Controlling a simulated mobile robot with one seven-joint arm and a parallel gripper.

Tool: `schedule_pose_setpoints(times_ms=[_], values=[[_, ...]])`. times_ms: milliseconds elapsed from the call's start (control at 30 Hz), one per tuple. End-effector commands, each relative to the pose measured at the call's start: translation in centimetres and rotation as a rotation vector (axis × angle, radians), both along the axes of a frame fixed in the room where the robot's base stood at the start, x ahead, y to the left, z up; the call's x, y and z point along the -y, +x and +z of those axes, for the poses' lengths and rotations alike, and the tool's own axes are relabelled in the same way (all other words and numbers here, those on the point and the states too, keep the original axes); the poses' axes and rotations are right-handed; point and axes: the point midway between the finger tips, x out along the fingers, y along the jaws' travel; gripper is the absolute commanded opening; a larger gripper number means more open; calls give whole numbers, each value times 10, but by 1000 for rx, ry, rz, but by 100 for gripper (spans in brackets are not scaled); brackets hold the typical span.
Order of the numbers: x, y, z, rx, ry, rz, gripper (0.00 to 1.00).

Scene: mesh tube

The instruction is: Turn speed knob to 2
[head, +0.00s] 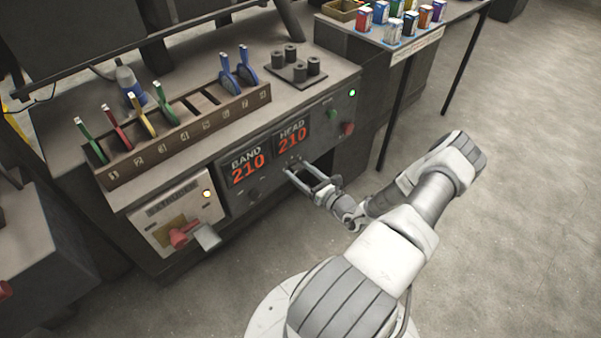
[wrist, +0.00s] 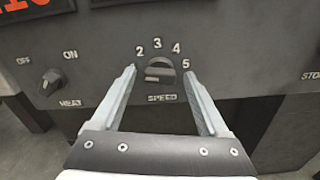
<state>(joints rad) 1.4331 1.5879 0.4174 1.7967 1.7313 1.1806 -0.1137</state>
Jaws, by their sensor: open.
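The speed knob (wrist: 160,74) is a dark round dial with a pale bar lying about level across it, on the grey panel above the word SPEED. The numbers 2, 3, 4 and 5 arc over it; the spot left of the knob is partly covered by my left finger. My gripper (wrist: 159,71) is open, one finger on each side of the knob, with a gap visible on both sides. In the head view my gripper (head: 298,169) is at the panel front, below the HEAD display, and the knob is too small to make out.
The heat knob (wrist: 50,82), marked OFF and ON, is left of my gripper. The BAND display (head: 248,168) and HEAD display (head: 292,138) both read 210. A green button (head: 332,114) and red button (head: 347,128) are to the right. A red handle (head: 183,234) sticks out lower left.

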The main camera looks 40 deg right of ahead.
Motion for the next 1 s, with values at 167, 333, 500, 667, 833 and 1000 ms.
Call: schedule_pose_setpoints(times_ms=[167,333,500,667,833,1000], values=[[0,2,0,0,1,-1,78],[0,1,0,0,0,0,65],[0,1,0,0,1,0,34],[0,1,0,0,0,0,6],[0,1,0,0,2,0,0],[0,1,0,-3,31,-1,0]])
